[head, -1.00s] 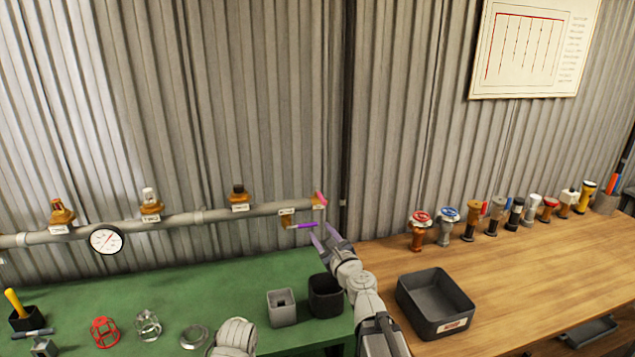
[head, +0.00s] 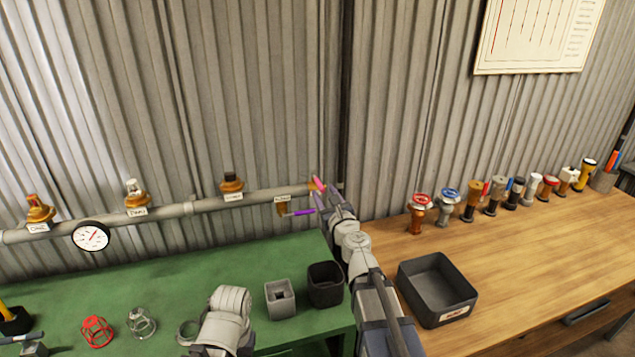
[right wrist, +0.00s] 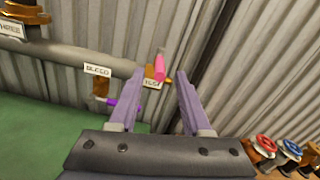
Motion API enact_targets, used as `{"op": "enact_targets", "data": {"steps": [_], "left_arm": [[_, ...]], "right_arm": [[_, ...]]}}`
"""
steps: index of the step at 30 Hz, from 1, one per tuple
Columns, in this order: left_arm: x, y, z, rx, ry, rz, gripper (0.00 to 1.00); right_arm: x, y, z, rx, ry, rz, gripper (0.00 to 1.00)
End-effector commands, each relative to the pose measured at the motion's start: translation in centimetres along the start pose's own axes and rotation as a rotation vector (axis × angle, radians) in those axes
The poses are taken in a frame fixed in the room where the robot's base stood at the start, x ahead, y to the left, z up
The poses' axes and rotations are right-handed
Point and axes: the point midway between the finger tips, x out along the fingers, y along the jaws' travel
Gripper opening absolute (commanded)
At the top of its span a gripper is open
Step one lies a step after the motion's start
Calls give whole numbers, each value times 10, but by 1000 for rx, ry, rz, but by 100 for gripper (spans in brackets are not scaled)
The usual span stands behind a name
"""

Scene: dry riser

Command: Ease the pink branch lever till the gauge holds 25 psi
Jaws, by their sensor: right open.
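The pink branch lever (head: 319,185) sits at the right end of the grey pipe (head: 210,204). It also shows in the right wrist view (right wrist: 160,66), just beyond and between my fingers. The round white gauge (head: 91,236) hangs on the pipe at the left; its needle is too small to read. My right gripper (head: 333,192) is open and empty, close to the pink lever at its right. In the right wrist view its fingers (right wrist: 165,82) stand apart. Whether they touch the lever I cannot tell.
A purple lever (head: 302,212) at the BLEED label sits just left of and below the pink one. Below are a grey square cup (head: 280,299) and a black cup (head: 325,284) on the green bench (head: 200,275). A dark tray (head: 437,289) stands on the wooden bench.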

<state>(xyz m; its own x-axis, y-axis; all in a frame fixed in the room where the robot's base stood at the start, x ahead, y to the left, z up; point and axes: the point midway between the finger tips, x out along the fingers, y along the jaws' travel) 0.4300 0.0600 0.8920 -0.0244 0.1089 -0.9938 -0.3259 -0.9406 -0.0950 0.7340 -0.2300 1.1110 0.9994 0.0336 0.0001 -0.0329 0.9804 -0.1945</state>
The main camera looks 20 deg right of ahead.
Motion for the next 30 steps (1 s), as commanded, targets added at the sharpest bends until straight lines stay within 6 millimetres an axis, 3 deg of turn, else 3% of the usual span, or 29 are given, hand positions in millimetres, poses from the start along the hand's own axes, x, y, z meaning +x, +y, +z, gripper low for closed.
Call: {"op": "enact_targets", "data": {"steps": [12,23,30], "left_arm": [[0,0,0,0,0,0,50],[0,0,0,0,0,0,50],[0,0,0,0,0,0,50]], "right_arm": [[62,0,0,-1,0,1,48],[69,0,0,-1,0,1,48],[69,0,0,-1,0,1,22]]}}
